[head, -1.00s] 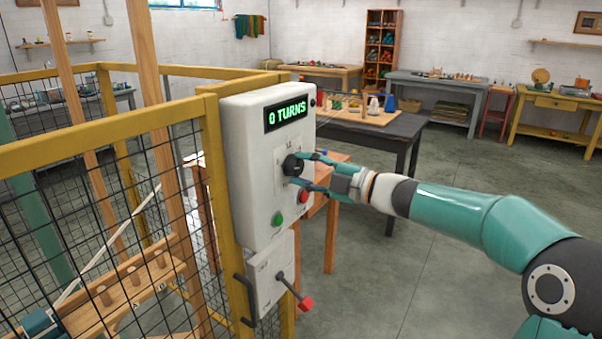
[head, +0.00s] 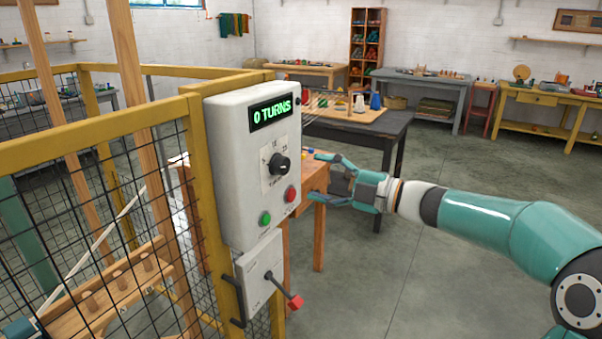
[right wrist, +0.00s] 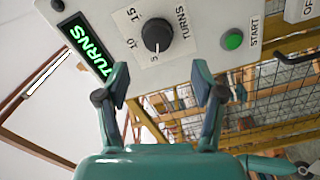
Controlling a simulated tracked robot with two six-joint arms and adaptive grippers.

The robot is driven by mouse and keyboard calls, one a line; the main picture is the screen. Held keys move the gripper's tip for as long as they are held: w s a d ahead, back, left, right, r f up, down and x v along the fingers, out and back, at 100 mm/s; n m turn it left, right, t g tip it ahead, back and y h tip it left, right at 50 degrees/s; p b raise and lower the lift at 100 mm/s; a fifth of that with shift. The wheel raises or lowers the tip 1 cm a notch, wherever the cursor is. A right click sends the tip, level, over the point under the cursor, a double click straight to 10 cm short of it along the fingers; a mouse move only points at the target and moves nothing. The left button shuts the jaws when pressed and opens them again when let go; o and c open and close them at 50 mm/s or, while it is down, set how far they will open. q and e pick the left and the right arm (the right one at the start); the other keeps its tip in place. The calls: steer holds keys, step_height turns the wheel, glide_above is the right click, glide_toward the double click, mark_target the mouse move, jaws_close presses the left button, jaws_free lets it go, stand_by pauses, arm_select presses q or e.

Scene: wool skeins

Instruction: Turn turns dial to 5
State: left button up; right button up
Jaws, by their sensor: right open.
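The black turns dial (head: 279,164) is on the front of a white control box (head: 232,170). The green display (head: 270,113) above it reads "0 TURNS". In the right wrist view the dial (right wrist: 157,35) has a scale with 5, 10 and 15 legible, and its white mark points toward the 5. My right gripper (head: 324,178) is open and empty, apart from the box, to the right of the dial. Its spread fingers (right wrist: 161,85) show nothing between them in the wrist view. My left gripper is not in view.
A green button (head: 265,218) and a red button (head: 291,194) sit below the dial. A lower box has a red-ended lever (head: 295,302). A yellow mesh fence (head: 100,130) stands left. A wooden table (head: 312,181) is behind the gripper. Floor is clear at right.

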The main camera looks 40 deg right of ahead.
steer(key=shift+v, duration=2.35)
